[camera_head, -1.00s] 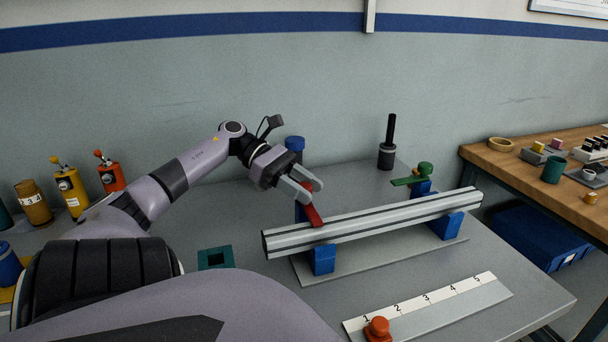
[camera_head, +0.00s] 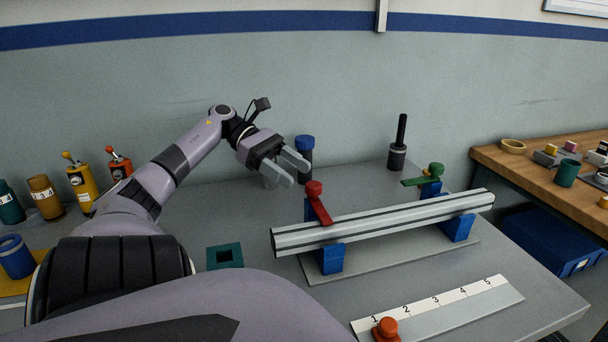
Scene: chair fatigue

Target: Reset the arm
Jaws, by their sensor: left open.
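My left gripper (camera_head: 288,168) is open and empty, up and to the left of the red clamp arm. The red clamp arm (camera_head: 319,206) with its round red knob lies across the left part of the silver rail (camera_head: 385,220). The rail rests on blue supports (camera_head: 330,259) on a grey base plate. A green clamp arm (camera_head: 424,180) with a green knob sits at the right support, pointing left behind the rail, off it. My right gripper is out of view.
A numbered strip (camera_head: 450,305) with an orange knob (camera_head: 386,328) lies in front. A teal square block (camera_head: 225,256) is at left. Behind stand a blue-capped cylinder (camera_head: 304,155) and a black-handled tool (camera_head: 398,150). Numbered bottles (camera_head: 80,185) stand far left.

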